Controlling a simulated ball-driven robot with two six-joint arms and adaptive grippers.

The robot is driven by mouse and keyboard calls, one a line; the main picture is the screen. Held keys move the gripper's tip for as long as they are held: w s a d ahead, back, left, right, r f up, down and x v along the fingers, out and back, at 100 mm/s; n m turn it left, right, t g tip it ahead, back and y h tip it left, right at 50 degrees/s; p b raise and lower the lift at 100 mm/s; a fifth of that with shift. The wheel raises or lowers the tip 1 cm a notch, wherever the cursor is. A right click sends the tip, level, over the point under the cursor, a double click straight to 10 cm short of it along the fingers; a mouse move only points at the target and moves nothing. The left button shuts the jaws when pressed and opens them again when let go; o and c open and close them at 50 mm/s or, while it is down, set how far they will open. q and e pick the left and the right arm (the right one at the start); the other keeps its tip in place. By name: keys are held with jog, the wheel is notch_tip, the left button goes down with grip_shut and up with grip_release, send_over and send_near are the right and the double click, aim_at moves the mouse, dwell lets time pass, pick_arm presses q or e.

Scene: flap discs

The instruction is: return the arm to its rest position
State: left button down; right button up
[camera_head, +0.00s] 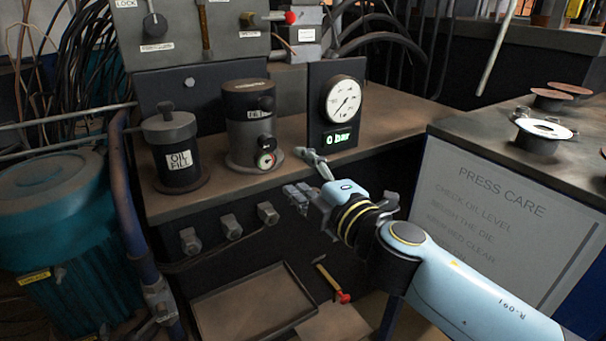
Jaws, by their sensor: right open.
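My right arm (440,265) comes in from the lower right, light blue with a black wrist and yellow rings. My right gripper (304,174) is open and empty, its fingers pointing left at the front edge of the bench (225,200), just below the pressure gauge panel. I cannot tell whether a finger touches the bench edge. My left gripper is not in view.
A gauge (343,100) with a green display stands behind the gripper. An oil fill pot (172,150) and a filter canister (250,125) stand left. A right-hand counter (480,125) holds discs above a press care sign (490,205). A tray (250,305) lies below.

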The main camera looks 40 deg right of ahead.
dwell(0.3)
jog(key=s+d+f+m+g, duration=0.1)
jog(key=s+f+m+g, duration=0.3)
jog(key=f, duration=0.8)
jog(key=s+d+f+m+g, duration=0.1)
jog(key=s+f+g, duration=0.1)
jog(key=s+f, duration=0.7)
jog(key=s+d+f+m+g, duration=0.1)
jog(key=s+f+m+g, duration=0.15)
jog(key=f, duration=1.15)
jog(key=s+f+m+g, duration=0.2)
jog(key=s+f, duration=0.3)
jog(key=s, duration=0.6)
jog(key=s+a+f+m+g, duration=0.1)
jog(key=s+f+m+g, duration=0.2)
jog(key=s, duration=0.7)
jog(key=s+f+m+g, duration=0.2)
jog(key=s+f+g, duration=0.2)
jog(key=s, duration=0.7)
notch_tip(320, 180, down, 3)
jog(key=shift+s+a+r, duration=0.2)
jog(key=shift+s+a, duration=0.15)
jog(key=shift+m, duration=0.25)
jog(key=shift+c, duration=0.2)
